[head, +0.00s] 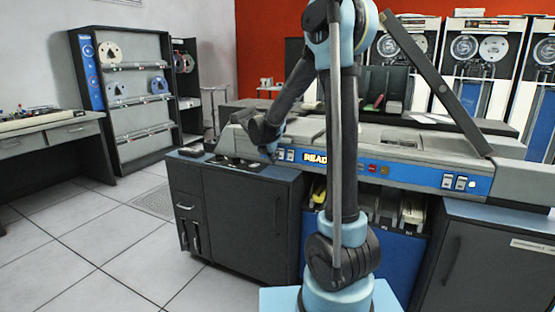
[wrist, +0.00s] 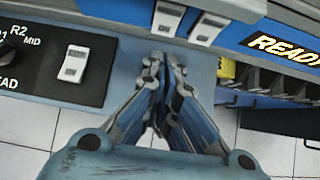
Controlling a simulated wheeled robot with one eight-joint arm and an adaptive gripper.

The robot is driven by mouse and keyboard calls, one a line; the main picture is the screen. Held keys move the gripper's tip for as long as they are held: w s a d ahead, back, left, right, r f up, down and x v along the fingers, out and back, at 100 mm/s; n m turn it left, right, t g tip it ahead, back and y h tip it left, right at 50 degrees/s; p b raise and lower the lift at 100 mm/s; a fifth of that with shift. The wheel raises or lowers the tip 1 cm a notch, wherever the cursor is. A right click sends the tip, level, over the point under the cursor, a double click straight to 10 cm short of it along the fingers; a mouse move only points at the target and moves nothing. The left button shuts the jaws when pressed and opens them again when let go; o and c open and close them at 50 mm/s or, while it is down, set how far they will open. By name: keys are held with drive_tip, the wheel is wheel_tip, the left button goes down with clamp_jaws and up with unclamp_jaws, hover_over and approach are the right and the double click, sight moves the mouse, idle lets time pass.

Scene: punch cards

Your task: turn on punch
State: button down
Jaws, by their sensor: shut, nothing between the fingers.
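The long grey card machine (head: 400,150) carries a blue front panel with a lit "READ..." label (head: 315,157), partly hidden by my arm in the head view. Two white rocker switches (head: 285,155) sit left of that label; the wrist view shows them at the top (wrist: 187,22). Another white rocker switch (wrist: 74,63) is on a black panel at the left of the wrist view, beside "R2 MID" lettering. My gripper (wrist: 165,62) is shut and empty, its tips just below the two blue-panel switches in the picture. Contact cannot be told. No "punch" label is readable.
More white switches (head: 454,182) sit on the blue panel at the right. A dark cabinet (head: 245,215) stands under the machine's left end. Tape drives (head: 400,55) line the back. The tiled floor (head: 95,240) at the left is clear.

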sight(281, 154)
drive_tip(key=v, duration=1)
drive_tip(key=shift+w+r, duration=0.2)
drive_tip(key=shift+w, duration=0.1)
drive_tip(key=shift+f, duration=0.1)
drive_tip(key=shift+s+a+f+g+y, duration=0.2)
drive_tip(key=shift+f+g+y, duration=0.1)
drive_tip(key=shift+f+g, duration=0.15)
drive_tip(key=shift+d+f, duration=0.1)
drive_tip(key=x, duration=0.9)
drive_tip(key=shift+w, duration=0.15)
drive_tip(key=w, duration=0.1)
drive_tip(key=w+d+f, duration=0.1)
drive_tip(key=shift+w+d, duration=0.6)
drive_tip(key=shift+w, duration=0.25)
